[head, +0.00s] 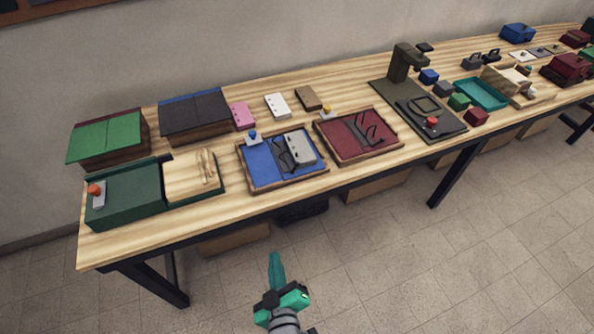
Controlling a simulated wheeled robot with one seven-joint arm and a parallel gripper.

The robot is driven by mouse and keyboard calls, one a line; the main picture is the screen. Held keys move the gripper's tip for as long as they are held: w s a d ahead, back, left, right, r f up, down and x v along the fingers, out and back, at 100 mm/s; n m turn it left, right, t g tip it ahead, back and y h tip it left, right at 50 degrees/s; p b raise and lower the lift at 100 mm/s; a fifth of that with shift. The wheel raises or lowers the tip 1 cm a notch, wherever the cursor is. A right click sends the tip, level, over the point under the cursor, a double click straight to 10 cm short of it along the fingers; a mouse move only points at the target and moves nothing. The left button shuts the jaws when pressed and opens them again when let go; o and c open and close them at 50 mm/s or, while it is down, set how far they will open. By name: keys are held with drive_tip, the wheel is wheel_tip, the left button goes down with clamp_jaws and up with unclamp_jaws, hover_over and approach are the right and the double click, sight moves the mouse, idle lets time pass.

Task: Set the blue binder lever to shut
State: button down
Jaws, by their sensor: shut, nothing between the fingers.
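The blue binder (258,165) lies open in a wooden-edged tray on the long table. Its lever with a blue knob (253,135) stands at the back left corner on a small pale plate. Dark curved rings (281,155) sit near the binder's middle; I cannot tell whether they meet. A pale grey holed block (300,148) lies on its right half. My gripper (275,256), with teal fingers, is shut and empty. It appears in front of the table, below the blue binder in the picture and apart from it.
A red binder (345,143) with a yellow knob (327,112) lies just right of the blue one. A green box with a wooden block and an orange-knobbed lever (96,190) is at left. Pink, white and brown blocks stand behind. A dark press (400,62) is at right.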

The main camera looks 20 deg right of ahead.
drive_tip(key=w+d+r+h, duration=0.2)
drive_tip(key=w+d+r, duration=0.2)
drive_tip(key=w, duration=0.3)
drive_tip(key=g+h, duration=0.2)
approach(297, 165)
drive_tip(key=x, duration=0.6)
drive_tip(key=shift+w+d+f, duration=0.1)
drive_tip(key=shift+w+f, duration=0.05)
drive_tip(key=shift+f, duration=0.1)
